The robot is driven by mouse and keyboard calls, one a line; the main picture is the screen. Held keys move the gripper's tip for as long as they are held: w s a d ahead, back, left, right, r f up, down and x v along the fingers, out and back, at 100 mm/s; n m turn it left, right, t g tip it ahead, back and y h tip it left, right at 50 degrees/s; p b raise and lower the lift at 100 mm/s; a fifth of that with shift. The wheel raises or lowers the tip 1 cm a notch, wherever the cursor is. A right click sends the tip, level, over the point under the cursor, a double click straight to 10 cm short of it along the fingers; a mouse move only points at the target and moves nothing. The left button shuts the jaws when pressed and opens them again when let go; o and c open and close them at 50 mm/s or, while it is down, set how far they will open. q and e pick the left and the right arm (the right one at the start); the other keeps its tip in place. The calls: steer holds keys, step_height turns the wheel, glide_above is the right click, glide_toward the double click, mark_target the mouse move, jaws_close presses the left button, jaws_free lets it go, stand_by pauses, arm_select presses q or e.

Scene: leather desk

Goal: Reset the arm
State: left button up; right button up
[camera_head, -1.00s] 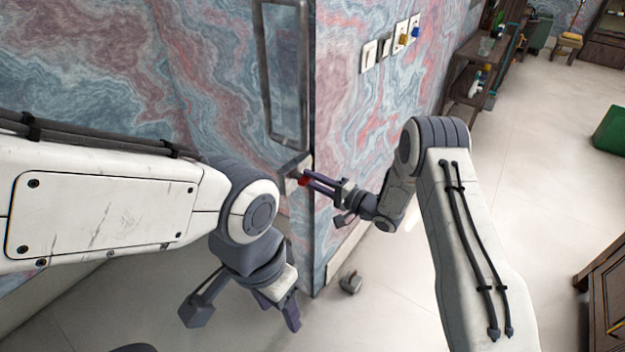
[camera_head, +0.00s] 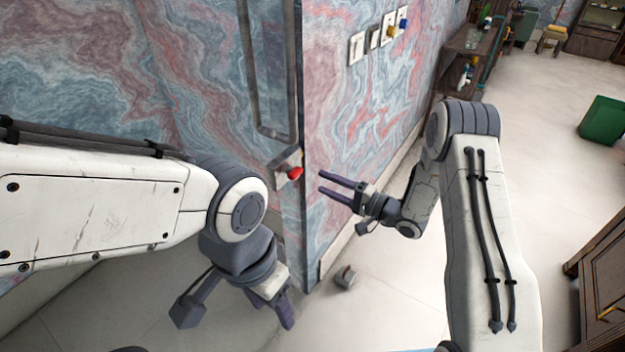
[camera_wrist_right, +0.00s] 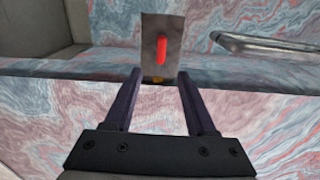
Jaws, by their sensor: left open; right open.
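My right gripper (camera_head: 336,186) is open and empty in the head view, beside the corner of the marbled wall. Its two dark fingers point left toward a small grey plate with a red knob (camera_head: 294,173), with a gap between them. In the right wrist view the open fingers (camera_wrist_right: 158,85) show at the bottom, and the red knob (camera_wrist_right: 161,49) on its grey plate lies ahead, beyond the fingertips. My left gripper (camera_head: 238,318) hangs low at the left, pointing down, open, with nothing seen in it.
A metal handle (camera_head: 270,135) runs along the marbled panel above the knob. Wall switches (camera_head: 357,47) are on the right wall face. A small grey object (camera_head: 345,277) lies on the floor by the corner. A green box (camera_head: 602,121) and wooden cabinet (camera_head: 605,285) stand right. The middle floor is clear.

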steer(key=shift+v, duration=1.25)
steer(key=w+a+r+n+h, duration=0.2)
steer(key=a+r+n+h, duration=0.15)
steer(key=a+h, duration=0.2)
steer(key=s+r+n+g+h, duration=0.3)
steer(key=s+n+h, duration=0.1)
steer(key=s+h, duration=0.15)
steer(key=s+r+n+g+h, duration=0.1)
steer(key=s+r+n+g, duration=0.1)
steer(key=s, duration=1.3)
steer(key=s+r+n+g+h, duration=0.1)
steer(key=s+n+g, duration=0.4)
steer(key=s, duration=1.1)
steer(key=shift+s+d+r+g+h, duration=0.15)
steer(key=shift+d+r+g+h, duration=0.15)
steer(key=shift+d+r, duration=0.2)
steer(key=shift+c, duration=0.3)
